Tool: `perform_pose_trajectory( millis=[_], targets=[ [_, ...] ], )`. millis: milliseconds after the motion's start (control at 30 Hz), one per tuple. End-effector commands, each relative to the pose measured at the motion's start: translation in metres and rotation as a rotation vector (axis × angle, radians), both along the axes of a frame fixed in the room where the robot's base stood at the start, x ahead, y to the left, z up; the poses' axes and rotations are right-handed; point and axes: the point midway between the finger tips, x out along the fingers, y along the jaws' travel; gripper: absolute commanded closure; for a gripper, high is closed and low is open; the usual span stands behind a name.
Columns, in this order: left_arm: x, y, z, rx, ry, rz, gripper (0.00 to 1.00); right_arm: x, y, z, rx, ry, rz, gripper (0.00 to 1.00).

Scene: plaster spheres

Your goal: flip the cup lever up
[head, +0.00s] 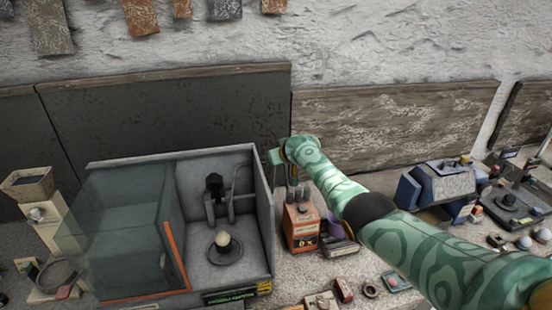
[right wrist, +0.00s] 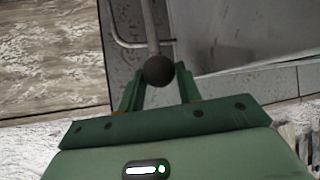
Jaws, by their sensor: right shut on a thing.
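The cup lever (right wrist: 151,28) shows in the right wrist view as a grey rod ending in a dark round knob (right wrist: 157,71). My right gripper (right wrist: 159,77) has one finger on each side of the knob and is shut on it. In the head view my right gripper (head: 297,184) points down beside the right wall of a grey booth (head: 263,195); the lever cannot be made out there. A pale ball (head: 222,239) sits on a dark round base inside the booth. My left gripper is not in view.
The booth has a clear greenish panel (head: 115,230) on its left. An orange box (head: 300,232) and a purple device (head: 335,235) stand close below my right gripper. Small parts lie along the front of the bench. A blue and grey machine (head: 440,185) stands at right.

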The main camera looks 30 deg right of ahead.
Motion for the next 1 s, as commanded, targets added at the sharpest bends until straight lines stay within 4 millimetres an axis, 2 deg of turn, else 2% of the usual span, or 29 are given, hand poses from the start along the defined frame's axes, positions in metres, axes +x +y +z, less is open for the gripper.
perform_pose_trajectory(
  millis=[33, 400, 433, 500, 833, 1000],
  targets=[
    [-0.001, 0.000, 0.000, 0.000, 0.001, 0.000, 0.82, 0.004, -0.003, 0.011, 0.000, -0.022, -0.005, 1.00],
    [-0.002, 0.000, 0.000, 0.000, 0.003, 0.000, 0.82, 0.005, -0.004, 0.014, 0.000, -0.030, -0.007, 1.00],
    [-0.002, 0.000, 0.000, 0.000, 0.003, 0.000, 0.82, 0.005, -0.004, 0.014, 0.000, -0.030, -0.007, 0.60],
    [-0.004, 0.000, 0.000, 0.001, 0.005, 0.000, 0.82, 0.005, -0.004, 0.014, -0.001, -0.028, -0.006, 0.45],
    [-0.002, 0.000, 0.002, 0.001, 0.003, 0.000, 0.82, 0.002, -0.002, 0.010, 0.000, -0.017, -0.003, 0.45],
    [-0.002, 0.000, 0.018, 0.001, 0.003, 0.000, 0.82, -0.008, -0.002, 0.019, 0.000, -0.016, -0.002, 0.45]
  ],
)
